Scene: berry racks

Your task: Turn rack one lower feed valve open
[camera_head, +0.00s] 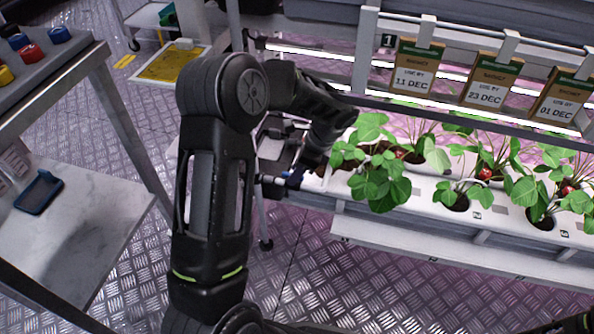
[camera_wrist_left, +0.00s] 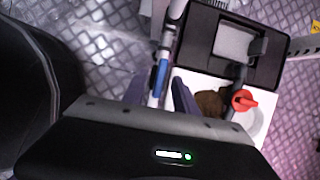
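Rack one, with its number tag (camera_head: 388,40), stands at the right in the head view. A pipe with a blue part (camera_wrist_left: 160,76), which looks like a valve handle, runs up the middle of the left wrist view. My left gripper (camera_wrist_left: 160,95) has its two fingers apart, one on each side of this pipe; I see no clear contact. In the head view the left gripper (camera_head: 285,182) is at the left end of the rack, partly hidden by my arm. My right gripper is not seen.
A planted white trough (camera_head: 415,195) lies right of the gripper, with a lower shelf (camera_head: 440,255) below. A dark open box (camera_wrist_left: 235,45) is beyond the fingers. Tables with a blue tray (camera_head: 38,192) stand left. The metal floor between is clear.

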